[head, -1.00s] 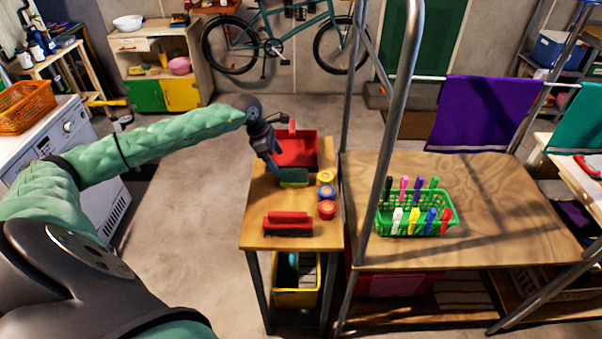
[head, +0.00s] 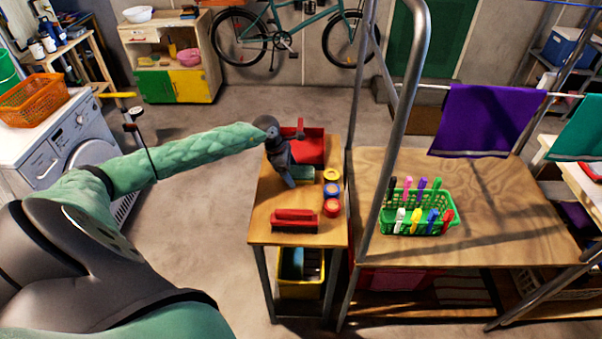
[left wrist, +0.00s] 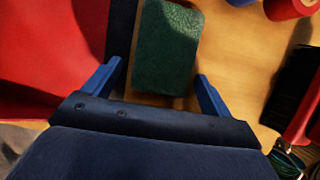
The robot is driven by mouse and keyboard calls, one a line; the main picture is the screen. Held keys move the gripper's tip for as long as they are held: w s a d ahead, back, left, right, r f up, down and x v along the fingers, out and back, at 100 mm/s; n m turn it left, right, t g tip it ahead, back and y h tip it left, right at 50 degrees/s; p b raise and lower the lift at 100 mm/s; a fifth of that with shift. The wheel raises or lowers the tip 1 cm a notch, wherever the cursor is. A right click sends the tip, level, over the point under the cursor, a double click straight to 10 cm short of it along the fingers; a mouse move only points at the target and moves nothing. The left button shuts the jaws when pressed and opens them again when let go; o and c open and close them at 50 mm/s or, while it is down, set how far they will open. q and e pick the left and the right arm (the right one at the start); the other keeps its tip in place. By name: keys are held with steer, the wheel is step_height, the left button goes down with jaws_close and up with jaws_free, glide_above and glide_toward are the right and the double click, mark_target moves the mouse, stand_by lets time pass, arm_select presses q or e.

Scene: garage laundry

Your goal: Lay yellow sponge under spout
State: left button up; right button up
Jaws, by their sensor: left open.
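A small block with a dark green top (head: 302,173), probably the sponge, lies on the narrow wooden table; no yellow side shows. In the left wrist view the green block (left wrist: 168,45) lies just ahead of and partly between my two blue fingertips. My left gripper (head: 290,183) is open at the block's left side in the head view, pointing down; it also shows in the left wrist view (left wrist: 159,72). I cannot tell whether it touches the block. I cannot make out a spout for certain. My right gripper is out of view.
On the narrow table (head: 265,215) are a red bin (head: 312,148), a red brush (head: 295,216) and several round tape rolls (head: 331,191). A metal frame post (head: 381,170) stands to the right. A wider table (head: 500,225) holds a green basket of markers (head: 436,227).

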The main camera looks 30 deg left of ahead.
mark_target(296, 171)
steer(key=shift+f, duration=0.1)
arm_select(q)
steer(key=c, duration=1.1)
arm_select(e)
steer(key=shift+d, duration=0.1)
arm_select(q)
steer(key=shift+c, duration=0.2)
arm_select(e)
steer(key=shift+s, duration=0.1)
